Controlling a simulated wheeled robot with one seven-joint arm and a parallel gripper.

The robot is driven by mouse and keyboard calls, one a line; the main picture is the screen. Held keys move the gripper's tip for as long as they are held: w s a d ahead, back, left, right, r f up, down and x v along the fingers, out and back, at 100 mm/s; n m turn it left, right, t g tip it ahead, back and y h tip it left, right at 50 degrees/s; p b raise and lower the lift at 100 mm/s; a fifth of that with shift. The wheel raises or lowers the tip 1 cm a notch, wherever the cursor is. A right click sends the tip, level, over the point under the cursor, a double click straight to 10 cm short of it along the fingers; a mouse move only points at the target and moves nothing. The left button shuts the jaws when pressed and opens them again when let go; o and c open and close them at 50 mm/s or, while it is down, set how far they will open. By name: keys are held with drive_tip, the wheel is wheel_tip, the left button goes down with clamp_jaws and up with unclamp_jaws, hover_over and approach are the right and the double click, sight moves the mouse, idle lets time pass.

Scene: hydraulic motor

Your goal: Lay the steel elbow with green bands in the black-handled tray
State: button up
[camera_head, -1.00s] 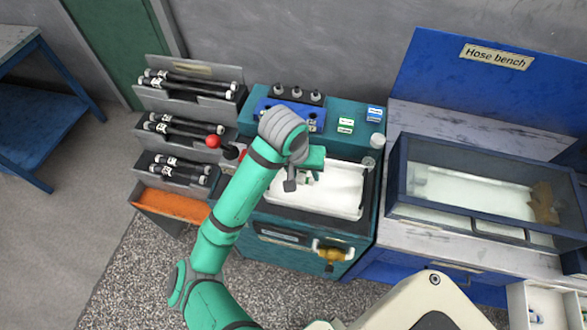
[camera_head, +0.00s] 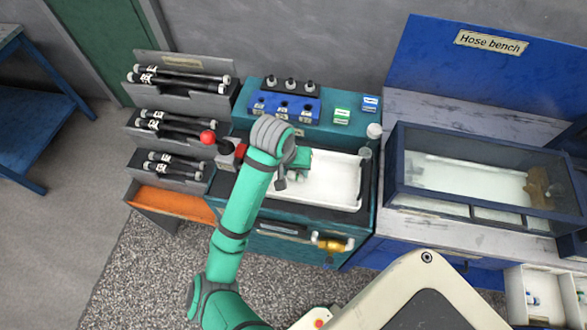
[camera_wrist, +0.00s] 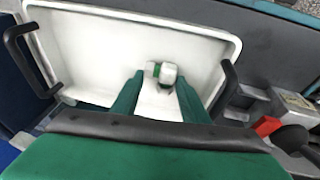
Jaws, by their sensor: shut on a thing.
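The white tray with black handles (camera_wrist: 95,50) fills much of the wrist view. In the head view the tray (camera_head: 335,188) sits in the top of the teal cabinet. My gripper (camera_wrist: 160,88) is over the tray, its green fingers shut on the steel elbow (camera_wrist: 168,73). A green band shows on the elbow, and part of it is hidden between the fingers. I cannot tell whether the elbow touches the tray floor. In the head view my gripper (camera_head: 298,160) is over the tray's left end and the elbow is hidden.
A blue block with several dark fittings (camera_head: 285,107) stands behind the tray. A red-knobbed lever (camera_head: 208,138) stands left of it. Racks of black hoses (camera_head: 180,125) are further left. A glass-topped case (camera_head: 470,185) stands on the bench at right. The tray's right part looks clear.

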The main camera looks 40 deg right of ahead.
drive_tip(key=o, duration=1.2)
drive_tip(key=shift+f, duration=0.1)
drive_tip(key=shift+c, duration=0.2)
drive_tip(key=shift+r, duration=0.35)
drive_tip(key=v, duration=1.1)
drive_tip(key=shift+r, duration=0.3)
drive_tip(key=shift+w+a, duration=0.1)
drive_tip(key=shift+a, duration=0.15)
drive_tip(key=shift+d, duration=0.25)
